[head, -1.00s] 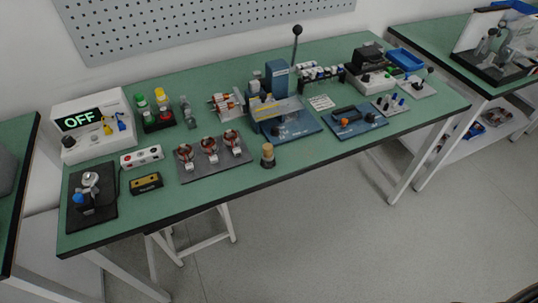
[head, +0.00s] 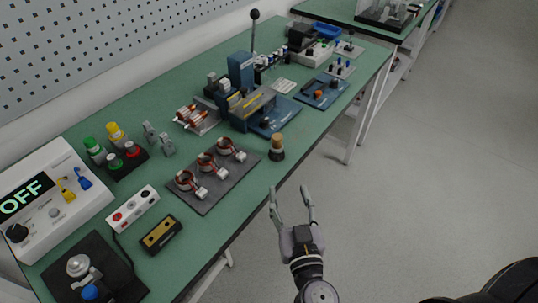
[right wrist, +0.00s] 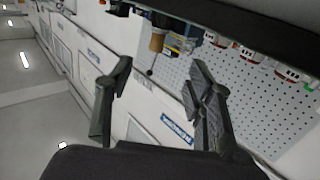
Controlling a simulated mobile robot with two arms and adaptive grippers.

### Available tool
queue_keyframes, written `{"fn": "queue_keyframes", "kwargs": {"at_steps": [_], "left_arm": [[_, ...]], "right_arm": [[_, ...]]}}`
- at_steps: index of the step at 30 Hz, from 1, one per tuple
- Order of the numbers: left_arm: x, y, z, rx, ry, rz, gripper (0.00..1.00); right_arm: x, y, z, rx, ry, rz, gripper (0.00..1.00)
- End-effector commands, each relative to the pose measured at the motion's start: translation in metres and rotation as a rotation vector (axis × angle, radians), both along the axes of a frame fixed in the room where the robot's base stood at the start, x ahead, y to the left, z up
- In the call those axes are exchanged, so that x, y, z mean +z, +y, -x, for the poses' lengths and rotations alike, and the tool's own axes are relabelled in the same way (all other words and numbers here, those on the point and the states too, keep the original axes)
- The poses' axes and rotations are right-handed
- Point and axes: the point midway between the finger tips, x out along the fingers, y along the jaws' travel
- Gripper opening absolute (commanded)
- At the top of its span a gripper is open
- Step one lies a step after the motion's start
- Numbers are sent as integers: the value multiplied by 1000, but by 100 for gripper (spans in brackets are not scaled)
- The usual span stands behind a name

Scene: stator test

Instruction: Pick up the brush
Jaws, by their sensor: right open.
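The brush (head: 277,142) looks like the short upright piece with a tan wooden top and a dark lower part, near the front edge of the green bench. In the right wrist view its tan part (right wrist: 157,42) shows near the top, beyond the gap between the fingers. My right gripper (head: 290,190) is open and empty, off the front edge of the bench, with its fingers pointing toward the bench and the brush. It is apart from the brush. The open fingers also show in the right wrist view (right wrist: 161,65). My left gripper is not in view.
A dark plate with copper coils (head: 219,184) lies left of the brush. A blue press-like machine (head: 262,112) stands behind it. The bench's dark front edge (head: 237,231) runs between gripper and brush. The floor in front is clear.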

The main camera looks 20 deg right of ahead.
Motion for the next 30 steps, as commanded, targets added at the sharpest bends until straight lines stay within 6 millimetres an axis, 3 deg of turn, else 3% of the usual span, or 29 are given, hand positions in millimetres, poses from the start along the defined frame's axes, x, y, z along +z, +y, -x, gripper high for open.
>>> {"fn": "queue_keyframes", "kwargs": {"at_steps": [5, 11, 18, 26, 30], "left_arm": [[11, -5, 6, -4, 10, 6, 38], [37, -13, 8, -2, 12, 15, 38], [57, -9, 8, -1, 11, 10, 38], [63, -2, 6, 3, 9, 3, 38], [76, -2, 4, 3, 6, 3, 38]], "right_arm": [[20, -4, -13, -11, -37, -6, 49], [23, -9, -56, -10, -36, -7, 49], [19, -15, -104, -9, -34, -7, 49], [16, -17, -123, -9, -33, -7, 49], [22, -15, -139, -9, -33, -7, 49]]}}
